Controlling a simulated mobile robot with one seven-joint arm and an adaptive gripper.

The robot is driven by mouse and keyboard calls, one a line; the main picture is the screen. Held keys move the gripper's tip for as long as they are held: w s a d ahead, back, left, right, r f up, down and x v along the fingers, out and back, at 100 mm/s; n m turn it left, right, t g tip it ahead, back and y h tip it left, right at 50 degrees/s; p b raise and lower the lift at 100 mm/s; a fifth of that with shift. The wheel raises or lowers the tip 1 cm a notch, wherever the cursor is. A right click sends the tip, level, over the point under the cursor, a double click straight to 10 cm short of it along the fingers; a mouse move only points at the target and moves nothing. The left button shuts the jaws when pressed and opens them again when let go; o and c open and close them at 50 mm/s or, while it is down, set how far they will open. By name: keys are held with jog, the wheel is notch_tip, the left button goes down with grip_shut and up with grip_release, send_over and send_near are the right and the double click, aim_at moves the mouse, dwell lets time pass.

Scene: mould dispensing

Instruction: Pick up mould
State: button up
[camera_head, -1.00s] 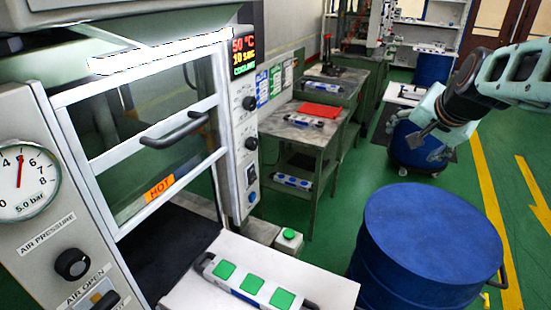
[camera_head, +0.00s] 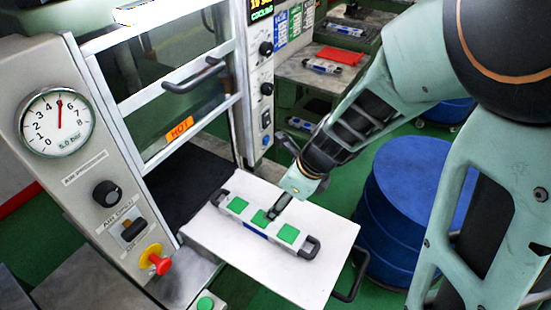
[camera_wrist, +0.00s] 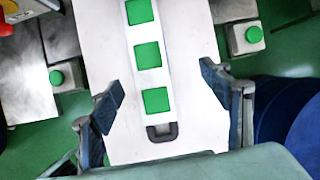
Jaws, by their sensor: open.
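The mould (camera_head: 288,234) is a light grey bar with three green squares on top and a dark loop handle at each end. It lies flat on a white tray (camera_head: 300,272) in front of the machine. My gripper (camera_head: 279,203) is over the middle of the mould, pointing down. In the wrist view the mould (camera_wrist: 147,55) runs lengthwise between the two spread fingers of my gripper (camera_wrist: 160,93), with a visible gap on each side. Its near handle shows there; its far end is cut off by the frame.
The machine's glass door with a HOT label (camera_head: 180,129) stands behind the tray. A red emergency button (camera_head: 160,265) is at its front left. A blue drum (camera_head: 385,245) stands right of the tray.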

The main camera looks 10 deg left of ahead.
aim_at(262, 219)
jog(key=shift+s+a+f+m+b, duration=0.2)
jog(key=shift+s+a+f, duration=0.1)
jog(key=shift+s+f, duration=0.2)
jog(key=shift+s+a+f+m+b, duration=0.1)
jog(key=shift+s+a+f+m, duration=0.1)
jog(key=shift+s+a+f, duration=0.25)
jog(key=b+x, duration=0.1)
jog(key=x, duration=0.3)
jog(key=shift+w+d, duration=0.1)
jog(key=shift+w, duration=0.05)
jog(key=b+x, duration=0.2)
jog(key=x, duration=0.3)
jog(key=shift+a+f, duration=0.25)
jog(key=shift+f, duration=0.05)
jog(key=shift+c, duration=0.6)
jog(key=c, duration=1.8)
jog(key=shift+w+r, duration=0.1)
grip_shut()
jog(key=shift+r, duration=0.1)
